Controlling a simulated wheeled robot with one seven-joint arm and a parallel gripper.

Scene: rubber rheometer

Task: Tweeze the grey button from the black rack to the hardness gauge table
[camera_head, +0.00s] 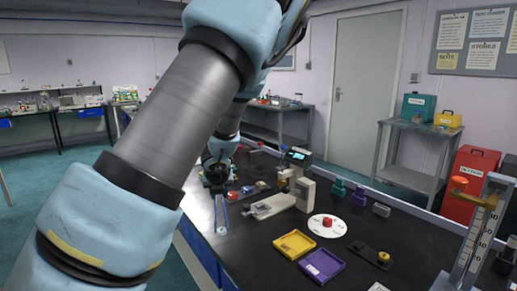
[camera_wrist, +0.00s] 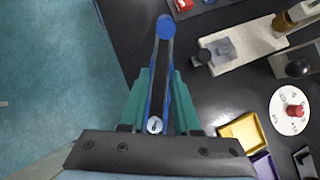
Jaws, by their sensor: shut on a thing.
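My gripper (camera_wrist: 160,85) is shut on blue tweezers (camera_wrist: 151,103), teal fingers on both sides. A blue disc (camera_wrist: 165,27) shows at the upper end of the tweezers. A pale round spot with dark marks (camera_wrist: 155,125) shows at their lower end; I cannot tell whether it is the grey button. In the head view the tweezers (camera_head: 219,208) stretch towards me from my gripper (camera_head: 217,180). A dark rack with red and blue pieces shows beyond them (camera_head: 247,191). A pale gauge with a flat base (camera_head: 270,206) is to the right; its base also shows in the wrist view (camera_wrist: 240,45).
A white dial plate with a red button (camera_head: 327,226), a yellow tray (camera_head: 294,244) and a purple tray (camera_head: 321,265) lie on the black bench. A black plate with a yellow piece (camera_head: 370,255) lies further right. The bench's left edge drops to the green floor (camera_wrist: 50,80).

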